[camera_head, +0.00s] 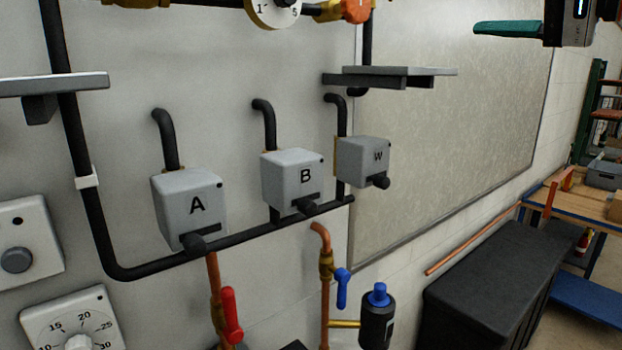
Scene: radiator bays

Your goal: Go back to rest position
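My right gripper (485,28) shows at the top right edge, with a teal finger pointing left from a dark body with a blue light. It hangs in front of the large pale panel, apart from the boxes and pipes. Only one finger shape shows, so I cannot tell whether it is open or shut. I see nothing held in it. My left gripper is not in view.
Grey boxes A (190,207), B (293,180) and W (363,161) are on the wall. A shelf (400,71) juts out above W. A red-handled valve (231,315), a blue-handled valve (342,288) and a black cabinet (490,290) stand below.

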